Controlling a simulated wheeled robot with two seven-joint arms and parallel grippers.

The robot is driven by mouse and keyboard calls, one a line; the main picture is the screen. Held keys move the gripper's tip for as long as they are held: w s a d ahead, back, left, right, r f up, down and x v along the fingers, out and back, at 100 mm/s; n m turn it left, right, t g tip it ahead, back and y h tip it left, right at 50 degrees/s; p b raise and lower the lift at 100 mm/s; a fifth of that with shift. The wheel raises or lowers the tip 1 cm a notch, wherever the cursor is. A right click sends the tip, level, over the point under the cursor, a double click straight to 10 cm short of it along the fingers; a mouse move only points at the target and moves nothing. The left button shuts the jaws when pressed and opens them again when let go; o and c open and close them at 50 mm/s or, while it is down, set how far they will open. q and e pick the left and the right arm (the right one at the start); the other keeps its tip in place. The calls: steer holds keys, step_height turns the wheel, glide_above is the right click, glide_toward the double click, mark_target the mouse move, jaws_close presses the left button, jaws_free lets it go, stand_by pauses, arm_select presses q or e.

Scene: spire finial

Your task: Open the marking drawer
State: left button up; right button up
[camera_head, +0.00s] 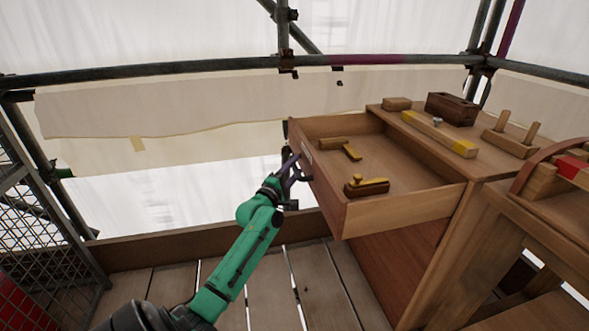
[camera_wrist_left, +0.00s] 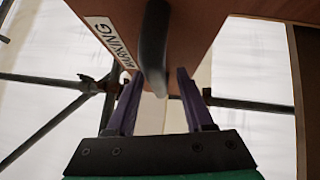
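The marking drawer (camera_head: 403,211) is a wooden drawer standing well out of its cabinet in the head view, with tools visible inside. Its front faces left and carries a white label reading MARKING (camera_wrist_left: 109,41) in the left wrist view. A dark curved handle (camera_wrist_left: 154,48) sticks out from that front. My left gripper (camera_head: 294,170) is at the drawer front. In the wrist view its two purple fingers (camera_wrist_left: 158,80) stand apart on either side of the handle, with gaps visible, so it does not grip it. My right gripper is not in view.
A brown marking gauge (camera_head: 366,187) and a try square (camera_head: 341,147) lie in the drawer. Wooden blocks and a level (camera_head: 439,134) rest on the cabinet top. Scaffold poles (camera_head: 180,68) run behind, and a mesh panel (camera_head: 45,215) stands left. Plank floor is clear below.

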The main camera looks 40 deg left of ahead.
arm_select(q)
steer(key=shift+s, duration=0.4)
steer(key=p+v, duration=0.1)
steer(key=v, duration=1.2)
steer(key=shift+s, duration=0.4)
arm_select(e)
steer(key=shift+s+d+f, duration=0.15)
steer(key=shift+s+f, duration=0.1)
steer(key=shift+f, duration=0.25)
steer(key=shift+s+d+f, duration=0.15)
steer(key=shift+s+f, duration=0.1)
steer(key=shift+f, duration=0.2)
arm_select(q)
steer(key=shift+d+f, duration=0.1)
steer(key=shift+f, duration=0.05)
